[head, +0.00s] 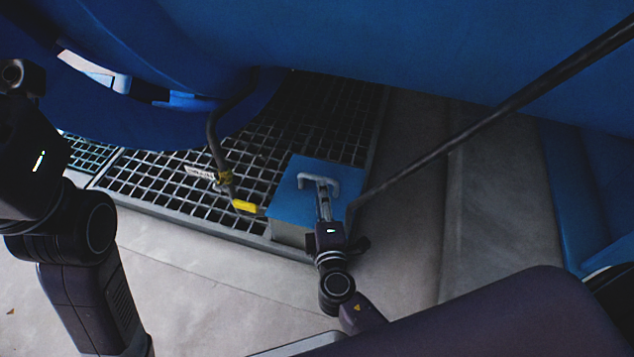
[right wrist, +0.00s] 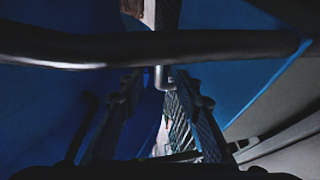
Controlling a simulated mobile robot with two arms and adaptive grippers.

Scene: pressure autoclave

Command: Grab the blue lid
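The blue lid (head: 291,190) is a flat square on top of a grey box, with a light grey bar handle (head: 307,177). My right gripper (head: 323,196) reaches over the lid, with its fingers at the handle.
The box (head: 290,234) stands at the edge of a dark metal grating (head: 165,180). A hanging pipe with a yellow handle (head: 245,206) is just left of the lid. A long dark rod (head: 480,125) slants in from the upper right. A large blue vessel (head: 400,40) fills the top.

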